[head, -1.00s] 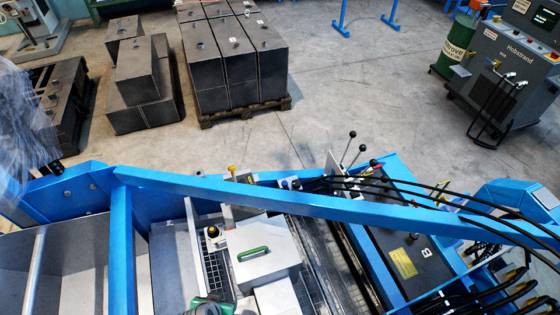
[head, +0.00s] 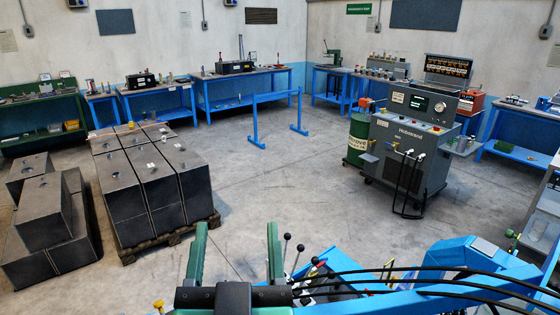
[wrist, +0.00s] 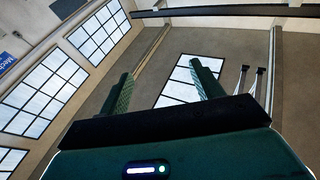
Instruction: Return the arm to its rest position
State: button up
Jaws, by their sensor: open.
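My gripper (head: 238,228) is at the bottom of the head view, with two green fingers spread apart and pointing up in the picture. Nothing is between them. In the wrist view, the same two fingers (wrist: 161,72) stand wide apart with an empty gap, against a ceiling with lit window panels (wrist: 190,80). The rest of my arm is mostly below the picture edge in the head view, so its full pose is hidden.
Dark blocks on a wooden pallet (head: 150,248) stand left of the gripper. Levers (head: 288,250) and black hoses (head: 430,280) are close on its right. A grey control cabinet (head: 410,150) and a green drum (head: 358,140) stand farther back. The middle floor (head: 270,180) is clear.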

jog(key=s+d+r+t+h+b, duration=0.2)
jog(key=s+d+r+t, duration=0.25)
jog(key=s+r, duration=0.4)
notch_tip(320, 180, up, 23)
jog(key=p, duration=2.3)
jog(key=shift+d+g+y+p, duration=0.25)
jog(key=shift+g+y+p, duration=0.1)
jog(key=shift+g, duration=0.1)
